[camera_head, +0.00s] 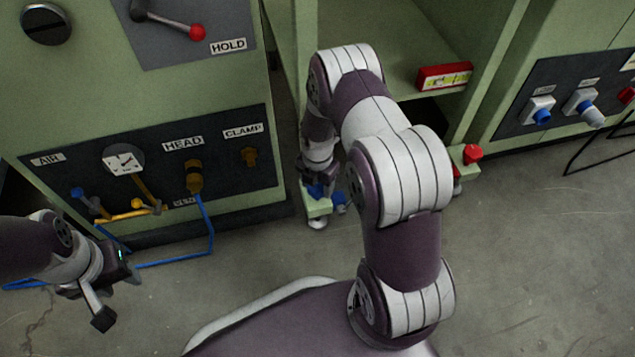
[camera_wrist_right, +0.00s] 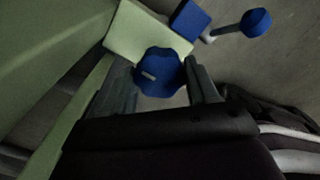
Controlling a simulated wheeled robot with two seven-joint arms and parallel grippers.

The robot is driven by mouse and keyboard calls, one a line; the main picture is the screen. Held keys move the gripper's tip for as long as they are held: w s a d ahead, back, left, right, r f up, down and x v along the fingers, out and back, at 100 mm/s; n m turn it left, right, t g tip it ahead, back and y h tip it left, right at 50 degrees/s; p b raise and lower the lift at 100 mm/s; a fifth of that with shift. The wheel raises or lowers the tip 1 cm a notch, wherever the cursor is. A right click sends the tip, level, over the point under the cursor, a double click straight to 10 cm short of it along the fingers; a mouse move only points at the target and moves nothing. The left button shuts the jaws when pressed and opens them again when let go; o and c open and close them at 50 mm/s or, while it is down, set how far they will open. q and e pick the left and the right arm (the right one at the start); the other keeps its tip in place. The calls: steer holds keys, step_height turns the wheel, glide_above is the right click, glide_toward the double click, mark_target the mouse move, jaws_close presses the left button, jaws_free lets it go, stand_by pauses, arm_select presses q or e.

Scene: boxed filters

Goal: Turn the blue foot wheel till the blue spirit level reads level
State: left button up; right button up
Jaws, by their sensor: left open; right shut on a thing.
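The blue foot wheel (camera_wrist_right: 160,72) sits at the pale green foot bracket (camera_wrist_right: 145,32) in the right wrist view. My right gripper (camera_wrist_right: 165,85) is shut on the wheel, with one finger on each side of it. In the head view, blue parts (camera_head: 318,190) show low beside my right wrist, but the arm covers much of that spot. I see no blue spirit level; the head view shows only a red-framed level (camera_head: 445,77) with a yellow-green vial on the cabinet. My left gripper (camera_head: 115,298) is open and empty at the lower left.
A blue block (camera_wrist_right: 188,18) and a blue ball knob (camera_wrist_right: 256,22) on a rod are close to the wheel. A red foot wheel (camera_head: 472,153) is at the cabinet's other corner. A blue hose (camera_head: 211,232) runs below the left panel.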

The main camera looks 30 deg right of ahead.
steer(key=m+p, duration=0.4)
steer(key=shift+r, duration=0.3)
steer(key=m+p, duration=0.3)
steer(key=m, duration=0.1)
steer(key=shift+f+p, duration=0.1)
steer(key=shift+p, duration=0.3)
steer(key=m+p, duration=0.2)
steer(key=m, duration=0.3)
steer(key=shift+f+m+p, duration=0.1)
steer(key=shift+m+p, duration=0.3)
steer(key=m+p, duration=0.1)
steer(key=m, duration=0.1)
steer(key=shift+m, duration=0.3)
steer(key=shift+f+m+p, duration=0.1)
steer(key=shift+m+p, duration=0.25)
steer(key=shift+m, duration=1.25)
steer(key=o, duration=1)
